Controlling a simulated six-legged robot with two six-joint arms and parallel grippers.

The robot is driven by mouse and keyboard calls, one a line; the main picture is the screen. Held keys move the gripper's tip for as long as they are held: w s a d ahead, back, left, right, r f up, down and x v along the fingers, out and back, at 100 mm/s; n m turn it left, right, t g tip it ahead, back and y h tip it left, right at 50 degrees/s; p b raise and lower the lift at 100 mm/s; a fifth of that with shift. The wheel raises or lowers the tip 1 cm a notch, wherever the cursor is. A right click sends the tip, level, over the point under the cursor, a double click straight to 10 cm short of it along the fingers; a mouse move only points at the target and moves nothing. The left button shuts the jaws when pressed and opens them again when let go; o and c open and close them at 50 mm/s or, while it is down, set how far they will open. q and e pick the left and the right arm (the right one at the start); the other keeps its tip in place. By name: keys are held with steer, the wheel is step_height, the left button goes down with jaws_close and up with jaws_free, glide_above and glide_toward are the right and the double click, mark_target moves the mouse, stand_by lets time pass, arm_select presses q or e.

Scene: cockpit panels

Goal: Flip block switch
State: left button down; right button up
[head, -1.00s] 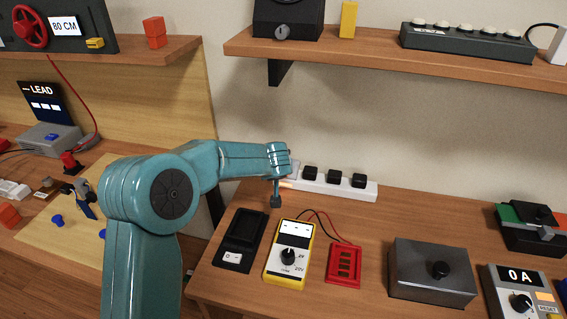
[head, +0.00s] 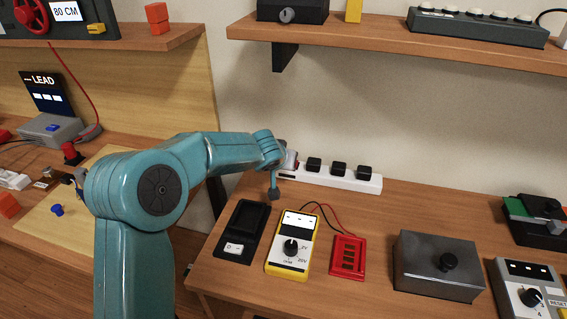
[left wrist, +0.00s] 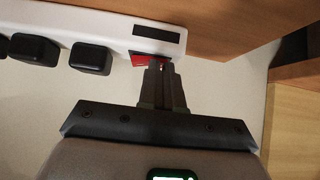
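The block switch is a red rocker at the left end of a white power strip (head: 330,181). The strip lies along the back of the table against the wall, with several black plugs in it. In the left wrist view the red switch (left wrist: 138,60) shows beside a black slot on the strip (left wrist: 110,35). My left gripper (left wrist: 155,68) has its fingers together, with nothing visible between them. Its tips are at the switch and cover part of it; I cannot tell whether they touch. In the head view the left gripper (head: 290,162) is at the strip's left end. My right gripper is out of view.
A black device (head: 242,232), a yellow multimeter (head: 291,243) and a red module (head: 347,256) lie in front of the strip. A wooden shelf (head: 400,55) hangs above.

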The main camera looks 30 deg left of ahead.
arm_select(q)
steer(key=shift+f, duration=0.35)
steer(key=shift+d+b, duration=0.5)
steer(key=shift+d, duration=0.05)
steer(key=shift+w+d+r, duration=0.1)
steer(key=shift+d+r, duration=0.05)
steer(key=shift+d, duration=0.05)
steer(key=shift+d+r, duration=0.1)
steer(key=shift+r, duration=0.15)
steer(key=s+r+p, duration=0.1)
steer(key=s+r, duration=0.6)
steer(key=r, duration=0.3)
steer(key=shift+d+r+p, duration=0.35)
steer(key=shift+d+r, duration=0.05)
steer(key=shift+d, duration=0.05)
